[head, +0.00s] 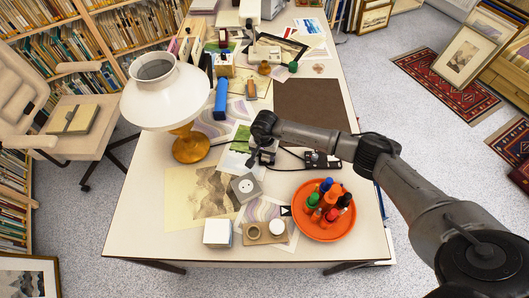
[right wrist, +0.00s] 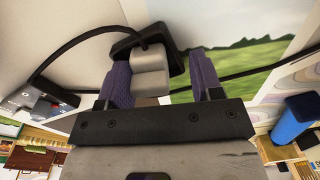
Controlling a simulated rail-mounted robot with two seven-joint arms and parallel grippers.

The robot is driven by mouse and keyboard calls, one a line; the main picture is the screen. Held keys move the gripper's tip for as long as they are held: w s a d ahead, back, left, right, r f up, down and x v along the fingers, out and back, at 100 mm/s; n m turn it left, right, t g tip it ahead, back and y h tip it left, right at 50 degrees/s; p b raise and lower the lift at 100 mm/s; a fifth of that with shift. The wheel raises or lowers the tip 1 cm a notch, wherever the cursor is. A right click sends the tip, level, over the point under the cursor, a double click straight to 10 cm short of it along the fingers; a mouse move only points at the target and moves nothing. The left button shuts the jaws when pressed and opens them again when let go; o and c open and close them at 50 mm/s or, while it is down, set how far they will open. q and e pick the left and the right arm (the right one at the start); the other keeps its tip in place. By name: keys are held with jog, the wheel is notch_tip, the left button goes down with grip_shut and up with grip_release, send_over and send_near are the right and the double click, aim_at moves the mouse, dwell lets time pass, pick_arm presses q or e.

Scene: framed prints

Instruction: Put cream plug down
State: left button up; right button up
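The cream plug (right wrist: 152,72) shows in the right wrist view between the two purple fingers of my right gripper. A black block (right wrist: 140,42) with a black cord lies just behind it. The left finger is close beside the plug, and a gap shows between the plug and the right finger. My right gripper (head: 258,157) is open, low over the middle of the table in the head view. There the plug is mostly hidden by the gripper. My left gripper is not in view.
A grey socket box (head: 245,187) stands just in front of the gripper. A black power strip (head: 321,160) lies to the right. An orange tray (head: 329,232) with several bottles is at front right, and a white lamp (head: 163,95) at left. A brown mat (head: 312,104) is bare.

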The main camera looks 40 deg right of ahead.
jog(key=shift+s+d+f, duration=0.35)
jog(key=shift+s+f, duration=0.05)
jog(key=shift+f, duration=0.3)
jog(key=shift+r+p, duration=0.5)
notch_tip(320, 180, up, 12)
jog(key=shift+f+p, duration=0.25)
jog(key=shift+p, duration=0.7)
jog(key=shift+r, duration=0.7)
